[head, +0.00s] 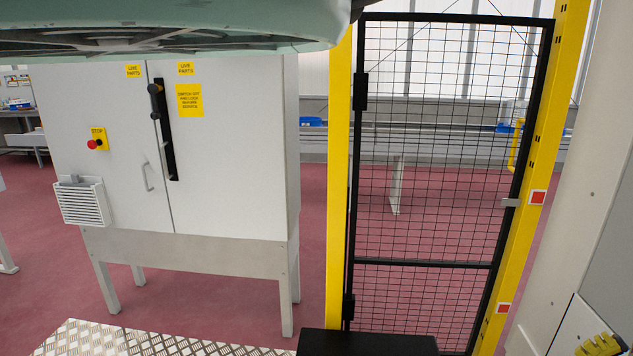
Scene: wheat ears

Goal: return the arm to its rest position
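My gripper is not in view, and I cannot tell the arm's pose from this one head view. A pale green structure with a ribbed underside (180,35) hangs across the top left, close to the camera; I cannot tell what it is. A black block (367,343) shows at the bottom edge, cut off by the frame.
A grey electrical cabinet (230,160) on legs stands left, with a red stop button (92,144). A black mesh gate (440,150) between yellow posts (340,190) is centre right. Checker plate (130,340) lies bottom left. A pale panel (590,200) rises right. Red floor is beyond.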

